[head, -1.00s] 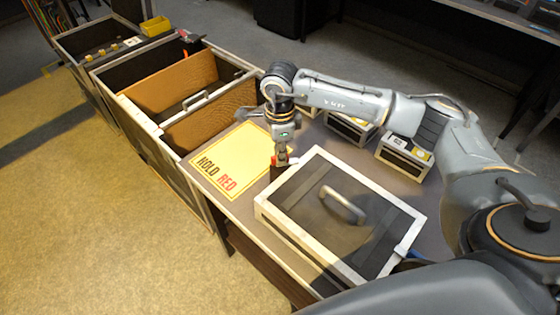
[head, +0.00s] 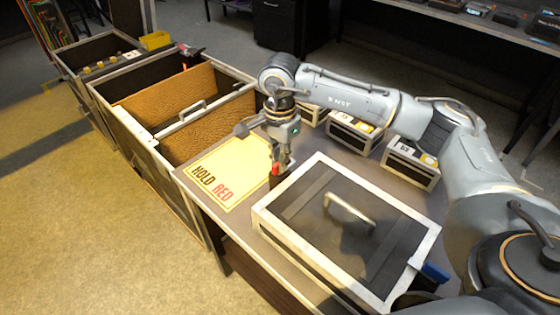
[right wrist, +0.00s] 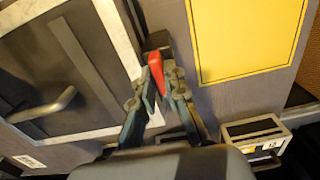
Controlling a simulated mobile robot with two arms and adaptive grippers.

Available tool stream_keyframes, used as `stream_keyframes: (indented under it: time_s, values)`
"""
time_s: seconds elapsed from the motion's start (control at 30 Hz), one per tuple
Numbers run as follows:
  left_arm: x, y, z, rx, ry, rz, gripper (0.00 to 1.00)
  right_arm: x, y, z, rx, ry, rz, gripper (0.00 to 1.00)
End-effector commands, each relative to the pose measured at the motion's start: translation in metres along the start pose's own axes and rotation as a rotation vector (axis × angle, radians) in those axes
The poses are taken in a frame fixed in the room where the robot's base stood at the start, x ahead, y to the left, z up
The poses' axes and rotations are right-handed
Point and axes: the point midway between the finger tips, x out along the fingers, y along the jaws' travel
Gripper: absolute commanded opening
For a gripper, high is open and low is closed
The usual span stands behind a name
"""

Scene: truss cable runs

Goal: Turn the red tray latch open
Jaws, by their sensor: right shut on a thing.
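In the right wrist view the red latch lever (right wrist: 156,70) shows between the fingertips (right wrist: 162,88), beside the corner of the tray frame (right wrist: 120,35). The fingers hide part of the lever and its dark base. My left gripper is not in view.
A yellow "HOLD RED" card (head: 228,172) lies left of the latch. Several small boxes (head: 410,163) stand behind the tray. A large open bin with brown dividers (head: 165,92) adjoins the bench at left. A blue part (head: 436,272) shows at the tray's right corner.

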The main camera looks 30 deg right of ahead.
Motion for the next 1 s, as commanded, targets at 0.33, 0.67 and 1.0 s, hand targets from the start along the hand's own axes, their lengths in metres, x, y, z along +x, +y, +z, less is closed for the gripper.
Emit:
stream_keyframes:
  time_s: [0.33, 0.67, 1.0]
  values:
    - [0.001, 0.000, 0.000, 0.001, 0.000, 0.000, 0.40, -0.002, -0.001, 0.000, -0.012, 0.000, -0.004, 0.00]
    - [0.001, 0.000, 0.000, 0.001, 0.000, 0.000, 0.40, -0.001, -0.001, 0.000, -0.011, 0.000, -0.002, 0.35]
    - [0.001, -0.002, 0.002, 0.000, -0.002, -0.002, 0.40, -0.013, -0.001, 0.000, -0.010, 0.000, -0.005, 0.35]
